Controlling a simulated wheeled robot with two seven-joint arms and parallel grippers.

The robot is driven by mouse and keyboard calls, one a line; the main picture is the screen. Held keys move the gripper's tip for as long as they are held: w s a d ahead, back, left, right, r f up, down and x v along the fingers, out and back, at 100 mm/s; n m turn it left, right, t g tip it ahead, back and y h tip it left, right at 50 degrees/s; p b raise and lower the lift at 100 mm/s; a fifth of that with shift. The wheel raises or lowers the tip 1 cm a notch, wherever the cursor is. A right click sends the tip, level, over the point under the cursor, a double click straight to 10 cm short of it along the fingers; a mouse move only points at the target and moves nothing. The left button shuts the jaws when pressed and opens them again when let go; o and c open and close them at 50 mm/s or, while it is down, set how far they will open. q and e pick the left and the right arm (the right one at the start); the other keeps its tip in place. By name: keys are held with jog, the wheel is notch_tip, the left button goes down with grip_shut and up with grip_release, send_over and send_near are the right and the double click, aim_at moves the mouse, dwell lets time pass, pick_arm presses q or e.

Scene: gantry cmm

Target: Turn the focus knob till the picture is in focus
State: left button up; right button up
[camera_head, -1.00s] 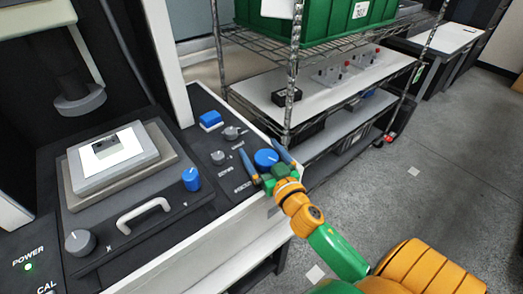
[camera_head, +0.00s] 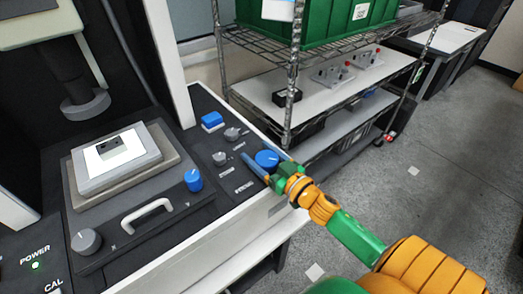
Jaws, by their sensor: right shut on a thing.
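A large round blue knob (camera_head: 267,158) is on the black control panel at its right end. Its label is too small to read, so I cannot confirm that it is the focus knob. My right gripper (camera_head: 267,163) reaches in from the lower right and is shut on this knob. One finger lies along the knob's near left side; the other is mostly hidden behind the knob and the gripper body. The stage (camera_head: 165,180) carries a bright white plate (camera_head: 103,154) with a small dark part. No focus picture can be made out. My left gripper is not in view.
Two small grey knobs (camera_head: 221,158) and a blue button (camera_head: 212,120) sit left of the held knob. A smaller blue knob (camera_head: 193,179), a white handle (camera_head: 147,213) and a grey knob (camera_head: 86,241) are on the stage front. A wire shelf (camera_head: 290,95) stands close behind.

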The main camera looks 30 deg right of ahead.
jog(key=shift+s+a+n+g+y, duration=0.15)
jog(key=shift+n+g+y, duration=0.1)
jog(key=shift+n+y, duration=0.5)
jog(key=shift+w+a+n+g+y, duration=0.15)
jog(key=shift+n+y, duration=0.3)
jog(key=shift+y, duration=0.55)
jog(key=shift+s+a+n+g+y, duration=0.1)
jog(key=shift+n+g+y, duration=0.2)
jog(key=shift+n+y, duration=0.45)
jog(key=shift+y, duration=0.3)
jog(key=o, duration=1.3)
jog(key=shift+v, duration=3.55)
